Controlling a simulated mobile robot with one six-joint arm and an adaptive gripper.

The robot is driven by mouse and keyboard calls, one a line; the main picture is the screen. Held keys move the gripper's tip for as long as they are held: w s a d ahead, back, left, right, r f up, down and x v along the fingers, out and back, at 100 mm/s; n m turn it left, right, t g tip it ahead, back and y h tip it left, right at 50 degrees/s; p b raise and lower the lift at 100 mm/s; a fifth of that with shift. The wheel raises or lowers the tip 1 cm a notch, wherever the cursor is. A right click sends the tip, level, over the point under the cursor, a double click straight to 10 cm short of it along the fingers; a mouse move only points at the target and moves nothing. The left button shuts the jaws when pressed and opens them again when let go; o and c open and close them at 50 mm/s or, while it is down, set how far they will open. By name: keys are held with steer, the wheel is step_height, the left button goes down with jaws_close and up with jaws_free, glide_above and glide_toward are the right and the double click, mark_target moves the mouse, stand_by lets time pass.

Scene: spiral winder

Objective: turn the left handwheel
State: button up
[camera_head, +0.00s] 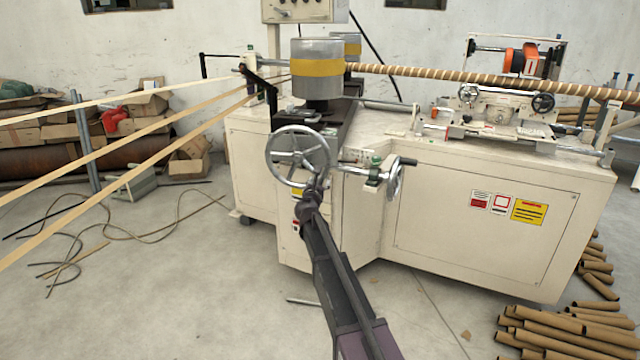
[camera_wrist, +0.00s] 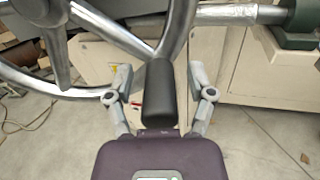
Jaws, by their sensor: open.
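The left handwheel (camera_head: 278,151) is a chrome spoked wheel on the front of the machine, below the grey and yellow drum. Its shiny rim and spokes fill the upper left of the wrist view (camera_wrist: 110,30). A black handle (camera_wrist: 160,95) at its rim lies between the fingers of my gripper (camera_wrist: 161,78), with a visible gap on each side. My gripper is open and also shows in the head view (camera_head: 316,188) at the wheel's lower right edge. In the head view the handle is hidden or too small to make out.
A second handwheel (camera_head: 395,180) with a black handle stands close on the right. The cream machine cabinet (camera_head: 440,225) is behind. Tan strips (camera_head: 110,145) run in from the left. Cardboard tubes (camera_head: 560,330) lie at lower right. Cables (camera_head: 150,235) lie on the floor at left.

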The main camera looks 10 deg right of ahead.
steer(key=shift+c, duration=0.2)
jaws_close()
steer(key=shift+a+r, duration=0.1)
steer(key=shift+a, duration=0.15)
